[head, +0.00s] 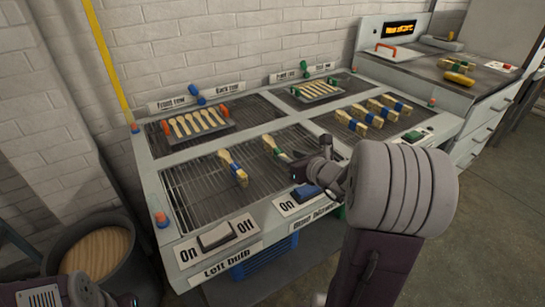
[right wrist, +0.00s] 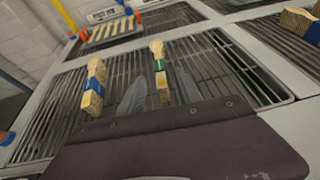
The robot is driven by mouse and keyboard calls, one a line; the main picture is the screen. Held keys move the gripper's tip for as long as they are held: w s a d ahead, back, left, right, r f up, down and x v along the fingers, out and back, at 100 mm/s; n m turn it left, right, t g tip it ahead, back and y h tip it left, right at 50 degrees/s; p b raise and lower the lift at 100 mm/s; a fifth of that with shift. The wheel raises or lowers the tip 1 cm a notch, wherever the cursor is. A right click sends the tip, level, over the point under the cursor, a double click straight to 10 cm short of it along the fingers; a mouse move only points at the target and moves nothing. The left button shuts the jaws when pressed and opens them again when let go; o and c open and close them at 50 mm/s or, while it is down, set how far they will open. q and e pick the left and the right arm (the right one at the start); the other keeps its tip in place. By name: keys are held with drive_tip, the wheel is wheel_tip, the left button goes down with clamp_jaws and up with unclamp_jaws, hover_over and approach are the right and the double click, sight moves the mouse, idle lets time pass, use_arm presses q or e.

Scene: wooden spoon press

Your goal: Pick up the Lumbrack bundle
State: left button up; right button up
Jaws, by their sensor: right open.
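Spoon bundles lie on the press grates; no label shows which is Lumbrack. A green-banded bundle (head: 275,147) lies on the front left grate. In the right wrist view this green-banded bundle (right wrist: 159,62) lies between and beyond the fingers of my open right gripper (right wrist: 161,95). A blue-banded bundle (head: 233,168) lies to its left; it also shows in the right wrist view (right wrist: 94,90), outside the fingers. In the head view my right gripper (head: 312,168) is just right of the green-banded bundle. My left gripper (head: 112,298) is low at the left edge, partly cut off.
Several blue-banded bundles (head: 367,115) lie on the right grate. Spoon racks (head: 199,124) stand behind. Switches (head: 216,237) line the press's front edge. A bin (head: 131,262) stands at lower left, and a cabinet (head: 482,128) at right.

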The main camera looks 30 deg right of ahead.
sight(279, 151)
drive_tip(key=x, duration=0.2)
drive_tip(key=shift+w+d+f, duration=0.1)
drive_tip(key=shift+w+f, duration=0.1)
drive_tip(key=shift+f, duration=0.1)
drive_tip(key=b+x, duration=0.1)
drive_tip(key=x, duration=0.4)
drive_tip(key=shift+f, duration=0.1)
drive_tip(key=shift+s, duration=0.1)
drive_tip(key=shift+c, duration=0.5)
clamp_jaws()
